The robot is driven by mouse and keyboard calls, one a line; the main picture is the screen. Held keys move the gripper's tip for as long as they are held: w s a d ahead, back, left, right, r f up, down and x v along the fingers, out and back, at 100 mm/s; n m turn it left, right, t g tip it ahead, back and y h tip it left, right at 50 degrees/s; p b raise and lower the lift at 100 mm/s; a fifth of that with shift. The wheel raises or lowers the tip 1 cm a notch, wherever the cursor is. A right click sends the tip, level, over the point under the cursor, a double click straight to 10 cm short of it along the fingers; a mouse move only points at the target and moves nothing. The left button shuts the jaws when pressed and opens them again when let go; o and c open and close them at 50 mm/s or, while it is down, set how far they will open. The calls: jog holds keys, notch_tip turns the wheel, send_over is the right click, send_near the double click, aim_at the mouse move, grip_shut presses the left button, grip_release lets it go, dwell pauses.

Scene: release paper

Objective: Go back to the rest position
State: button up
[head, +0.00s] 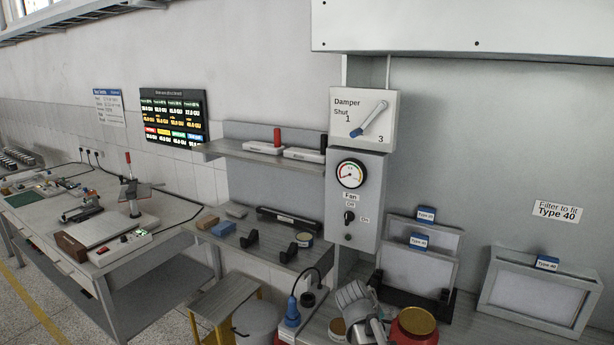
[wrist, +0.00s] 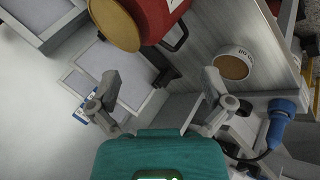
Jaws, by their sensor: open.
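My gripper (wrist: 160,95) is open in the wrist view, its two grey fingers wide apart with nothing between them. In the head view, grey parts of my arm and gripper show low in the middle, just left of the red container (head: 413,325) with a tan top. In the wrist view the same red container (wrist: 155,18) is beyond the fingers, at the top. A round white tin (wrist: 235,65) with a brown top is beyond the right finger.
A blue-handled tool (head: 292,308) with a cable stands left of my gripper. Framed filters (head: 425,265) stand in a black rack behind, and another frame (head: 540,290) is at the right. A grey control box (head: 357,215) hangs above.

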jog(key=s+a+f+m+g+y, duration=0.1)
jog(key=s+f+g+y, duration=0.1)
jog(key=s, duration=0.4)
jog(key=s+a+f+m+g+y, duration=0.1)
jog(key=s+a+f+g+y, duration=0.1)
jog(key=s+y, duration=0.2)
jog(key=shift+s+a+f+b, duration=0.2)
jog(key=shift+s+f+b, duration=0.25)
jog(key=shift+s, duration=0.95)
